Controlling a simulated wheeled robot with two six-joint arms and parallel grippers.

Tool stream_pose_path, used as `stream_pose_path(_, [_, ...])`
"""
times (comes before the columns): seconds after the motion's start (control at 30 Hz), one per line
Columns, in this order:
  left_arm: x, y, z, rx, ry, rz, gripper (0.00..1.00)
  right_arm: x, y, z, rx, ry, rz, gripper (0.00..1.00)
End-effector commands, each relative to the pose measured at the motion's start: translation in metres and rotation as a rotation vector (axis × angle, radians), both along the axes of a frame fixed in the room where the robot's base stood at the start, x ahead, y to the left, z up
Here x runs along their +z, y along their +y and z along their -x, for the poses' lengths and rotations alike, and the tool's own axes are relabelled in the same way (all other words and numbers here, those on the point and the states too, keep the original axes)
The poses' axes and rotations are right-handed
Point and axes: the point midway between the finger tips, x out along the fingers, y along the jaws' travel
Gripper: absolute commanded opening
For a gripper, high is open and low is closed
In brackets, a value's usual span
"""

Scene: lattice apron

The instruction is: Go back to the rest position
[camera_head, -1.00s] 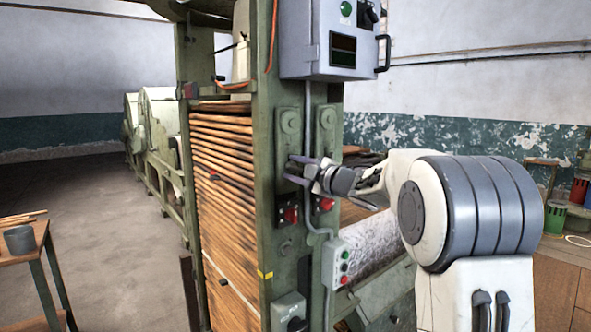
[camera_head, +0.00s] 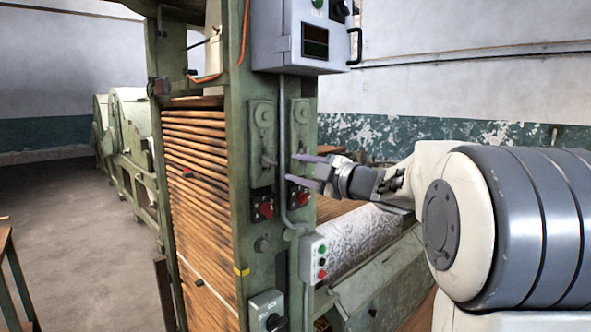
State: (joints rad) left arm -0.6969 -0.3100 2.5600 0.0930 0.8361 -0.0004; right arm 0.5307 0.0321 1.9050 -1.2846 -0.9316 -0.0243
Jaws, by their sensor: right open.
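My right gripper (camera_head: 308,171) is open and empty, its two purple-grey fingers spread apart and pointing left. It is in front of the green machine post (camera_head: 240,140), at the height between the upper bosses and the red rotary switches (camera_head: 267,207). My left gripper is not in view.
A grey control box (camera_head: 290,45) hangs on the post above the gripper, and a push-button box (camera_head: 313,258) is below. A stack of wooden slats (camera_head: 200,160) fills the machine's left side. A patterned roller (camera_head: 355,240) lies behind.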

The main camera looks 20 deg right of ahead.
Motion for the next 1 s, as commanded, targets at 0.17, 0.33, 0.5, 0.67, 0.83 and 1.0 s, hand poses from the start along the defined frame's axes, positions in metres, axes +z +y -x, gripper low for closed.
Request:
stream_pose_path(0.17, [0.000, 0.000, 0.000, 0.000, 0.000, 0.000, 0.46, 0.000, 0.000, 0.000, 0.001, 0.000, 0.000, 0.46])
stream_pose_path(0.33, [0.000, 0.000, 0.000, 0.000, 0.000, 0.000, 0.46, -0.001, 0.006, -0.003, -0.007, 0.004, -0.014, 0.46])
stream_pose_path(0.5, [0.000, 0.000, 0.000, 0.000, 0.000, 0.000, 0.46, -0.020, 0.044, -0.013, -0.104, 0.090, -0.149, 0.46])
stream_pose_path(0.67, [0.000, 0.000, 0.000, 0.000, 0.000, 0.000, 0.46, -0.091, 0.108, 0.006, -0.256, 0.366, -0.339, 0.46])
stream_pose_path(0.83, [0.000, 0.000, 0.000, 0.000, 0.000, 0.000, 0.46, -0.182, 0.167, 0.077, -0.385, 0.743, -0.420, 0.46])
stream_pose_path(1.0, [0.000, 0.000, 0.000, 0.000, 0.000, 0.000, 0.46, -0.253, 0.209, 0.177, -0.474, 1.108, -0.393, 0.46])
